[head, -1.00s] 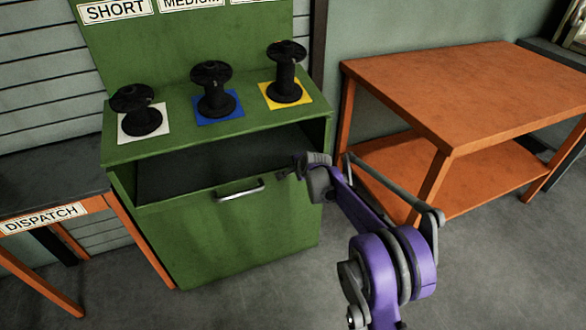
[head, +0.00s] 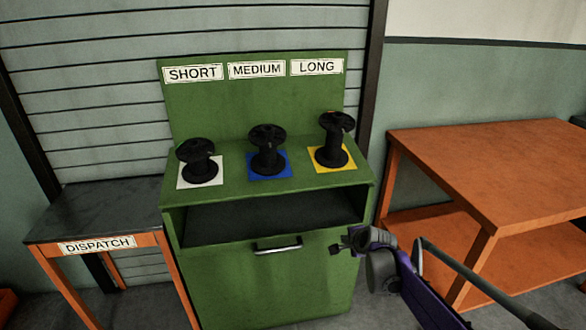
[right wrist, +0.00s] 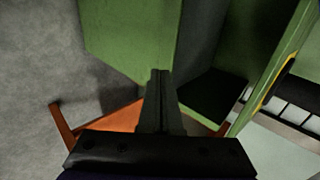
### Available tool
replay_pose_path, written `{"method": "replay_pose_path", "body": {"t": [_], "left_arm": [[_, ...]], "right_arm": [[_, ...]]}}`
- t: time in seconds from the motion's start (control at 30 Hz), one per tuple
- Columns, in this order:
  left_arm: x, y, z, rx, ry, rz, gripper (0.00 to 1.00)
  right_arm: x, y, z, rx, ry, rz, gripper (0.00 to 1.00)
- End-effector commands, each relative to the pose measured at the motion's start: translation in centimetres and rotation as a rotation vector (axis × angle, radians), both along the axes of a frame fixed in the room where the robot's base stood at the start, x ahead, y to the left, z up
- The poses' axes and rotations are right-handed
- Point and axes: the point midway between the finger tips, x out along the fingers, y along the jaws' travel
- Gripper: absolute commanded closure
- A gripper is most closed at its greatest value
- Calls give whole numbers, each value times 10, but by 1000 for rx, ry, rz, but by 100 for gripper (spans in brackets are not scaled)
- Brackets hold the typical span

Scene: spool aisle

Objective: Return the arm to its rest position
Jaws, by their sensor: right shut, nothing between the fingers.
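My right arm is purple and grey and comes in from the lower right in the head view. Its gripper (head: 342,244) is shut and empty, in front of the right side of the green cabinet (head: 270,290). In the right wrist view the shut fingers (right wrist: 160,90) point toward the cabinet's green panels. I cannot tell the exact gap between the fingers and the cabinet. My left gripper is not in view.
Black spools stand upright on white, blue and yellow squares: short (head: 199,161), medium (head: 267,150) and long (head: 334,140). The cabinet has an open slot above a front with a metal handle (head: 278,246). A dispatch table (head: 95,215) stands left, an orange table (head: 490,165) right.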

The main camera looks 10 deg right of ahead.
Motion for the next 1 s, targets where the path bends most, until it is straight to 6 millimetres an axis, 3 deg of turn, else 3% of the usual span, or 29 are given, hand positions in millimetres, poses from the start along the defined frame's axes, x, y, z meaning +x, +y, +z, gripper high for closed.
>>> {"method": "replay_pose_path", "body": {"t": [0.17, 0.27, 0.47, 0.7, 1.0], "left_arm": [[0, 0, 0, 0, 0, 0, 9], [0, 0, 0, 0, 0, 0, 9], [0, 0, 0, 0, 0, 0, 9], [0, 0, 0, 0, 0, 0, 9], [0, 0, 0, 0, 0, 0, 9]], "right_arm": [[-31, 21, 11, -83, 35, 103, 100], [-73, 44, 21, -187, 79, 234, 100], [-177, 85, 27, -426, 171, 552, 100], [-299, 112, 9, -675, 261, 918, 100], [-400, 119, -28, -871, 327, 1245, 100]]}}
